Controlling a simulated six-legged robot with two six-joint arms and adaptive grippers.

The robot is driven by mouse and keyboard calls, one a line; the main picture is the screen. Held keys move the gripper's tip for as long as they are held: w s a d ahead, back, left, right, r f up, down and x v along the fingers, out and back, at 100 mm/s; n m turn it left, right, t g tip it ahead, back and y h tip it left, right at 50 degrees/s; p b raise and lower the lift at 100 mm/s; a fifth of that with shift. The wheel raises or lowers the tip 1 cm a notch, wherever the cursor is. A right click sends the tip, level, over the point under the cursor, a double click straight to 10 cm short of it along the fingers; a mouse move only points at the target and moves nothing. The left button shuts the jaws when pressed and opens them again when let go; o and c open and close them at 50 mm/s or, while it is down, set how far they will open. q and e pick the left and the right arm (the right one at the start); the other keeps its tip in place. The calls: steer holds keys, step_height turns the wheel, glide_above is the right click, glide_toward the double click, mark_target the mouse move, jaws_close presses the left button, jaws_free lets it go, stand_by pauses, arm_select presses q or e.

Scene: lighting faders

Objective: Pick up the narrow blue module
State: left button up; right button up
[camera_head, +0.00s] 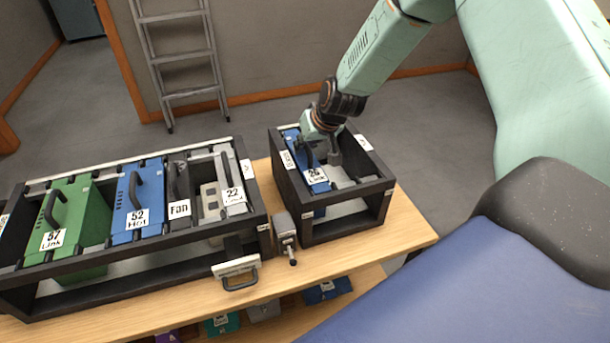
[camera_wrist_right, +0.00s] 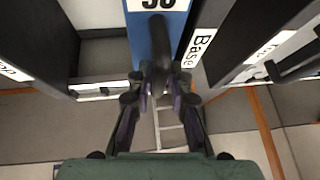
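The narrow blue module (camera_head: 313,176) stands in the small black rack at the right of the table, with a white label on its top. The number on it looks like 26 or 36. In the right wrist view the blue module (camera_wrist_right: 178,22) is at top centre, its dark handle (camera_wrist_right: 160,45) running down between my fingers. My right gripper (camera_head: 320,152) is over the small rack at this module. In the wrist view its fingertips (camera_wrist_right: 162,76) close in on both sides of the handle and appear to touch it. My left gripper is in neither view.
The small rack (camera_head: 345,229) has an empty slot right of the module. The long rack (camera_head: 150,249) at left holds green module 57 (camera_head: 85,212), wider blue module 52 (camera_head: 138,190) and grey ones. A latch block (camera_head: 284,231) sits between racks. A ladder (camera_head: 182,55) stands behind.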

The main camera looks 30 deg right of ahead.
steer(key=shift+w+f, duration=0.1)
jaws_close()
stand_by(0.5)
steer(key=shift+w+d+r+p, duration=0.1)
steer(key=shift+w+r+p, duration=0.05)
steer(key=shift+r+p, duration=0.55)
step_height(320, 180, up, 20)
steer(key=p, duration=1.9)
